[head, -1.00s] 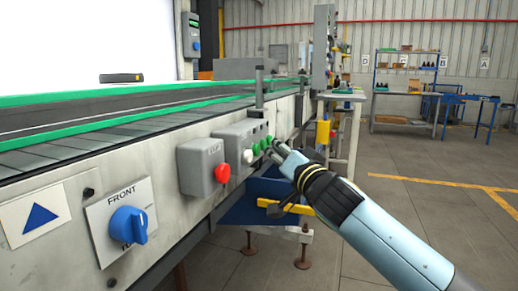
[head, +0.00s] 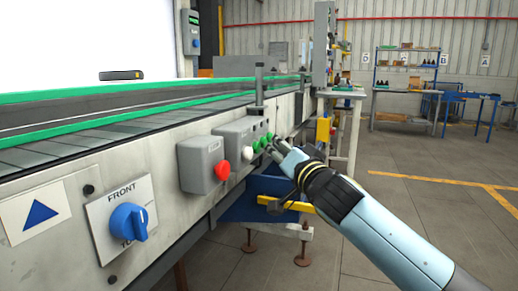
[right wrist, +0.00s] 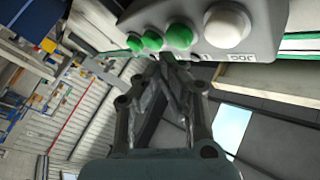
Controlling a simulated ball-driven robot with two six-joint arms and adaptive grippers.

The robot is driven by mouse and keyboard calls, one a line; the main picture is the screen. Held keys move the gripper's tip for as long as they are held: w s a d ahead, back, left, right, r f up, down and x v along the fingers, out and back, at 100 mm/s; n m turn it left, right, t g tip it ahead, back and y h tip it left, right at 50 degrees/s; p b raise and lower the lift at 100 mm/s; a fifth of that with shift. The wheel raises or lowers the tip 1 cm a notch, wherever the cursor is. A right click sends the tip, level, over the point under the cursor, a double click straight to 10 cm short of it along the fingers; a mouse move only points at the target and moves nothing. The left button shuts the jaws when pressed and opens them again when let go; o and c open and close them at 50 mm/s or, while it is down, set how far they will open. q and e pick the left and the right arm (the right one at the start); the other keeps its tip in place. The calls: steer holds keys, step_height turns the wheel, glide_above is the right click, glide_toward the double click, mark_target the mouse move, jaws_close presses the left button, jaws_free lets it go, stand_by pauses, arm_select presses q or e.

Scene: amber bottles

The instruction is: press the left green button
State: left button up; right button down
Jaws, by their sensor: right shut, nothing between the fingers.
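A grey button box (head: 233,135) on the conveyor's side carries a white button (head: 249,154) and a row of green buttons. The left green button (head: 256,146) is the one nearest the white button; it also shows in the right wrist view (right wrist: 179,36). The middle green button (right wrist: 152,41) and a further one (right wrist: 134,44) follow it. My right gripper (head: 272,146) is shut and empty, its fingertips close beside the green buttons. In the right wrist view its tips (right wrist: 168,58) lie just below the left and middle ones. I cannot tell whether they touch. My left gripper is not in view.
A grey box with a red button (head: 222,170) and a blue FRONT knob (head: 128,223) sit on the same panel, nearer me. The conveyor (head: 120,115) runs above. A blue tray-like part with a yellow handle (head: 285,204) lies below my gripper. Floor is open to the right.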

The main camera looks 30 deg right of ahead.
stand_by(0.3)
steer(key=shift+w+a, duration=0.3)
